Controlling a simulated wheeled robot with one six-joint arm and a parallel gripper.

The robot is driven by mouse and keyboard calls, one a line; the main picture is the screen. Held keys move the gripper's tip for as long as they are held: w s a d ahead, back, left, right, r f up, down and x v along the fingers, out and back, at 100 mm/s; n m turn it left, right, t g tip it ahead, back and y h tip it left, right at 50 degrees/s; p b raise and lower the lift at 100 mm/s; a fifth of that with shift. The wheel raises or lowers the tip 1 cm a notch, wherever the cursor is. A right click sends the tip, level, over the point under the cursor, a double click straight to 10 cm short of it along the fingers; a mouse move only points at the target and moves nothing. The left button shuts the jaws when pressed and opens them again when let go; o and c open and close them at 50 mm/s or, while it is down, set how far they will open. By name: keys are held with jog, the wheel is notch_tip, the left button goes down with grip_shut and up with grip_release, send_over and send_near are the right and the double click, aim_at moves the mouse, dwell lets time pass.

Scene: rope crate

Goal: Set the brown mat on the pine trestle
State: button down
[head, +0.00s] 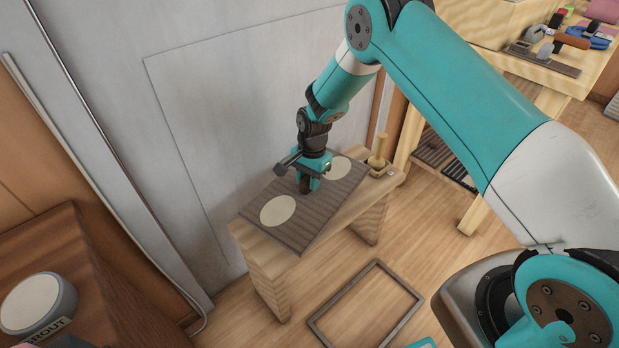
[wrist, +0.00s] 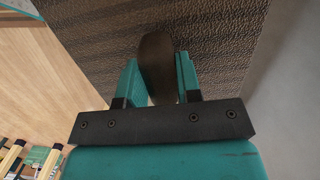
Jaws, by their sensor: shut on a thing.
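The brown mat (head: 300,222) is a ribbed, dark rectangle with two cream discs on it, lying roughly level over the top of the pine trestle (head: 268,278). Its near edge overhangs the trestle's front slightly; whether its underside touches the top is hidden. My gripper (head: 306,186) is above the mat's middle, pointing down between the two discs. In the wrist view my gripper (wrist: 158,82) is shut on a brown upright grip that stands on the textured mat (wrist: 110,40).
A wooden peg (head: 377,158) stands on the trestle's right end, close to the mat. A wall panel (head: 215,130) is just behind. A thin rectangular frame (head: 366,308) lies on the floor in front. A workbench with tools (head: 545,65) is at upper right; a brown cabinet (head: 75,265) is at left.

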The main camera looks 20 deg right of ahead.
jog(key=shift+f+b, duration=1.8)
jog(key=shift+f, duration=1.1)
jog(key=shift+f+b, duration=0.3)
jog(key=shift+f, duration=0.2)
jog(key=c, duration=0.7)
grip_release()
jog(key=r+p, duration=0.1)
jog(key=r, duration=0.4)
jog(key=d+r+p, duration=0.1)
jog(key=r, duration=0.5)
jog(key=w+r+p, duration=0.1)
jog(key=r, duration=0.5)
jog(key=shift+d+r, duration=0.15)
jog(key=shift+d, duration=0.2)
jog(key=shift+w, duration=0.1)
